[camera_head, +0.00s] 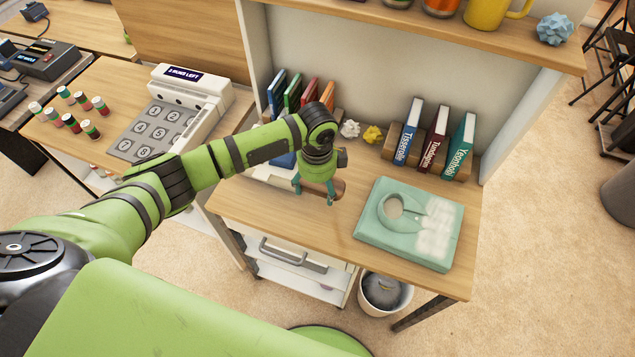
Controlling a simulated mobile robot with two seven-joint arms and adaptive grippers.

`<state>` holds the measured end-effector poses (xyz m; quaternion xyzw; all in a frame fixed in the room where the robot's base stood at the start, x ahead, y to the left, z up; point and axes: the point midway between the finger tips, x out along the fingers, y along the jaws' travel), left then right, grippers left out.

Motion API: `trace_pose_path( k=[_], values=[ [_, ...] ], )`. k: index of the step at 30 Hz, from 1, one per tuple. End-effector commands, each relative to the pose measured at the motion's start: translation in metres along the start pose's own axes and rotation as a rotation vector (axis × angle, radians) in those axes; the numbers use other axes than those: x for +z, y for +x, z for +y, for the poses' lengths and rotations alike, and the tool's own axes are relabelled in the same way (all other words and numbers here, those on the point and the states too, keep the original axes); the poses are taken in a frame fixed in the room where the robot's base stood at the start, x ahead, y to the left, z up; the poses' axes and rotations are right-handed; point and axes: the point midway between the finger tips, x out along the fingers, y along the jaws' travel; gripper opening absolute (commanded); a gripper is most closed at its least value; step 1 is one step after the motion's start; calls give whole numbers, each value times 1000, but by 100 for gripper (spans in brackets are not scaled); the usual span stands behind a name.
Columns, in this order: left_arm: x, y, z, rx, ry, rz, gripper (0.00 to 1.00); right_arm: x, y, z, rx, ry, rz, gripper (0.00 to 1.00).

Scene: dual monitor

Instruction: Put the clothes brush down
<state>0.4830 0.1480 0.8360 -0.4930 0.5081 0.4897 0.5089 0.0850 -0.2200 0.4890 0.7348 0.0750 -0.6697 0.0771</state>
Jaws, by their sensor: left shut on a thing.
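My left gripper (315,196) reaches in from the left and points down over the middle of the wooden desk (290,222). Its teal fingers are shut on the clothes brush (339,187), a brown piece that shows only in part between and beside the fingers. The gripper and fingers hide the rest of it. I cannot tell whether the brush touches the desk. My right gripper is not in view.
A teal block (368,237) with a round hollow and a pale patch lies to the right. Several books (437,140) and crumpled paper balls (372,134) stand behind. A keypad device (172,115) is left. Bare desk lies in front of the gripper. A bin (369,306) stands below.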

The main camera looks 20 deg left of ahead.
Motion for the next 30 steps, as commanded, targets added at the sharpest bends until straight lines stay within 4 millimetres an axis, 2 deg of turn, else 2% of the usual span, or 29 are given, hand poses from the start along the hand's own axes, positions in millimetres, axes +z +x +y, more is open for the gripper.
trace_pose_path(
  k=[14, 15, 16, 26, 30],
  values=[
    [-1, 8, 0, 0, 0, 0, 50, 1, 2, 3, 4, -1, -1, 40],
    [0, 8, 0, 0, 0, 0, 88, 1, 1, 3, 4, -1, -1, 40],
    [0, 8, 0, 0, 0, 0, 100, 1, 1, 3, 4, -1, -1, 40],
    [0, 7, 0, 0, 0, 0, 100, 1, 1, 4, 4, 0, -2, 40],
    [0, 1, -1, -2, 1, 0, 100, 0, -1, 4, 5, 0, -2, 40]
  ],
)
